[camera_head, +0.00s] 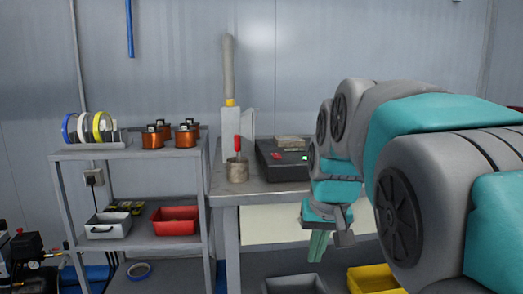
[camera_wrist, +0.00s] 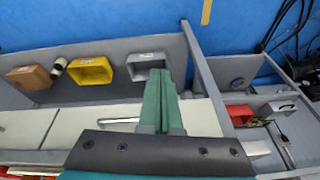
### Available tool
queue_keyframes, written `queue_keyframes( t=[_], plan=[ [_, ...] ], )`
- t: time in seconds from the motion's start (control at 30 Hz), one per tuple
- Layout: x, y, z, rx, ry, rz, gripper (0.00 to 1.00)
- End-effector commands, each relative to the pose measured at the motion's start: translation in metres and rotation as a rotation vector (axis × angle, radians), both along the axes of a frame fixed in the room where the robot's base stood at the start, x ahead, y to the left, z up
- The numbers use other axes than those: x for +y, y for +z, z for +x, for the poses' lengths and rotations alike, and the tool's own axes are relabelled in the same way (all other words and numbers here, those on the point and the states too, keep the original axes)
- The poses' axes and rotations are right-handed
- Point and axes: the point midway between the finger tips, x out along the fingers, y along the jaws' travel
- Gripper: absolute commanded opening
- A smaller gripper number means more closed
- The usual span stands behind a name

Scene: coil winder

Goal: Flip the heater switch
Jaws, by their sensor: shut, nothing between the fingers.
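I cannot tell which way the switch is set. My gripper (camera_head: 317,250) hangs in front of the table, below and right of the box, apart from it. Its green fingers point down and are shut and empty. In the wrist view, the gripper (camera_wrist: 159,75) shows its fingers together over the drawer fronts; the box and switch are not seen there.
A shelf (camera_head: 125,149) with copper coils (camera_head: 152,138) and spools stands left. Grey (camera_head: 293,284) and yellow (camera_head: 375,279) bins lie low under the table. A drawer handle (camera_wrist: 118,120) shows beside my fingers.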

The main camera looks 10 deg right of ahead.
Motion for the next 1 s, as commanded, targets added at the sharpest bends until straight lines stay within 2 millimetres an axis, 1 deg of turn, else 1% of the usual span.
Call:
queue_keyframes(
  t=[0.03, 0.07, 0.1, 0.17, 0.2, 0.27, 0.3, 0.37, 0.4, 0.47, 0.5, 0.7, 0.8, 0.9, 1.0],
  plan=[
    [-0.002, 0.012, 0.016, -0.034, -0.005, -0.004, 0.00],
    [-0.003, 0.019, 0.024, -0.050, -0.006, -0.004, 0.00],
    [-0.004, 0.029, 0.035, -0.075, -0.008, -0.007, 0.00],
    [-0.005, 0.044, 0.050, -0.110, -0.009, -0.011, 0.00],
    [-0.006, 0.055, 0.060, -0.136, -0.009, -0.013, 0.00],
    [-0.007, 0.068, 0.075, -0.168, -0.008, -0.017, 0.00],
    [-0.007, 0.078, 0.084, -0.192, -0.007, -0.021, 0.00],
    [-0.006, 0.092, 0.096, -0.225, -0.002, -0.026, 0.00],
    [-0.006, 0.103, 0.105, -0.249, 0.000, -0.030, 0.00],
    [-0.006, 0.115, 0.117, -0.279, 0.006, -0.035, 0.00],
    [-0.005, 0.124, 0.125, -0.303, 0.012, -0.039, 0.00],
    [0.000, 0.168, 0.158, -0.414, 0.043, -0.059, 0.00],
    [0.005, 0.189, 0.171, -0.468, 0.064, -0.072, 0.00],
    [0.010, 0.204, 0.183, -0.512, 0.087, -0.083, 0.00],
    [0.015, 0.219, 0.190, -0.552, 0.108, -0.093, 0.00]
  ],
)
